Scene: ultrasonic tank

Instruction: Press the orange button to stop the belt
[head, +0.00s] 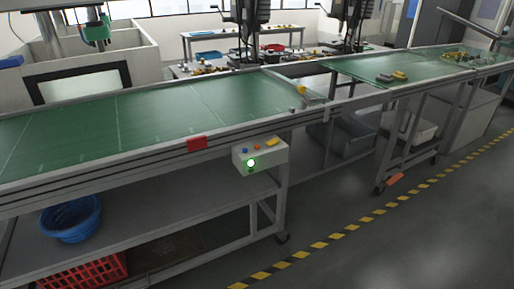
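A pale control box (273,157) is mounted on the near side of the green conveyor belt (150,115). On it, a small orange button (257,147) sits between a blue button (245,150) on its left and a yellow piece (272,141) on its right. A green light (251,163) glows on the box's front below them. The buttons are too small to tell whether any is pressed. Neither of my grippers is in view, and nothing covers the box.
A red block (197,143) is on the belt's near rail, left of the box. A second belt section (430,66) carries several small parts at right. Below are a blue basket (71,220) and red crate (85,275).

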